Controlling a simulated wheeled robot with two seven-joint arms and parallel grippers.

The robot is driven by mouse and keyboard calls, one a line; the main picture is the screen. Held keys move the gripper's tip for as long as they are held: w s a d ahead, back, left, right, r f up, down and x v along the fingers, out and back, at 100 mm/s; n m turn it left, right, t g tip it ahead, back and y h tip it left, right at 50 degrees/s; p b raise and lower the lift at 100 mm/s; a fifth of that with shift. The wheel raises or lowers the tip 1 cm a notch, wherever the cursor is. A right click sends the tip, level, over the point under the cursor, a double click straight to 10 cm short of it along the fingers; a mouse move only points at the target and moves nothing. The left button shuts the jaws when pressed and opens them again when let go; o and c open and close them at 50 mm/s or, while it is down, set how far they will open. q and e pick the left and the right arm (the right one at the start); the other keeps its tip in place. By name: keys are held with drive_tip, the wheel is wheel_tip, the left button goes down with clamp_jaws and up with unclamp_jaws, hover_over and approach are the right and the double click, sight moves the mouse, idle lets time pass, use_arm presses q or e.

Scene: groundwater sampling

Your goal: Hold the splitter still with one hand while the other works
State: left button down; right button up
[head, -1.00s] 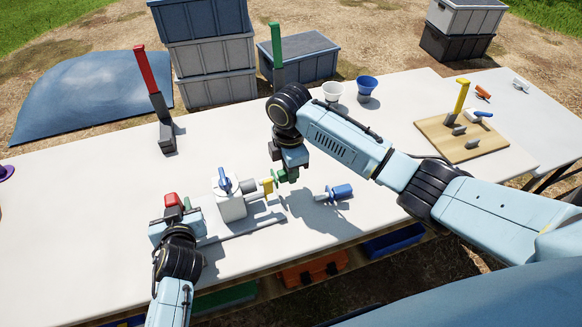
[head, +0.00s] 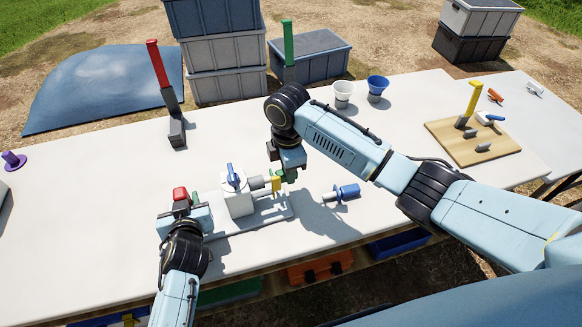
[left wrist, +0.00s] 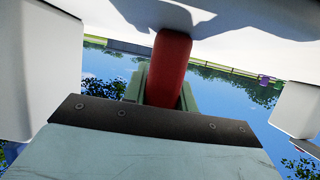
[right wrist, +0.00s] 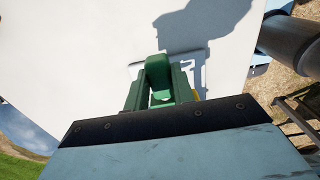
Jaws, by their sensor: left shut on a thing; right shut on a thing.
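The splitter (head: 238,203) is a white block with a blue lever (head: 233,177) on top, standing on a flat pale plate on the table. A grey pipe with a yellow part (head: 277,184) sticks out of its right side. My left gripper (head: 183,203) is left of the block, shut on a red handle (head: 180,193), which fills the jaws in the left wrist view (left wrist: 170,70). My right gripper (head: 290,170) is at the pipe's right end, shut on a green handle, seen in the right wrist view (right wrist: 158,76). The jaws partly hide both grips.
A loose blue-handled valve (head: 346,192) lies right of the splitter. A red-handled stand (head: 177,130), white cup (head: 342,92) and blue cup (head: 377,88) stand behind. A wooden board (head: 488,152) with a yellow handle is at the right. The left table area is mostly clear.

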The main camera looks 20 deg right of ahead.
sight(282, 173)
drive_tip(key=shift+a, duration=0.85)
drive_tip(key=o, duration=1)
drive_tip(key=shift+c, duration=0.2)
drive_tip(key=shift+r, duration=0.1)
wheel_tip(282, 173, up, 12)
use_arm(q)
drive_tip(key=c, duration=1)
unclamp_jaws()
drive_tip(key=shift+c, duration=0.2)
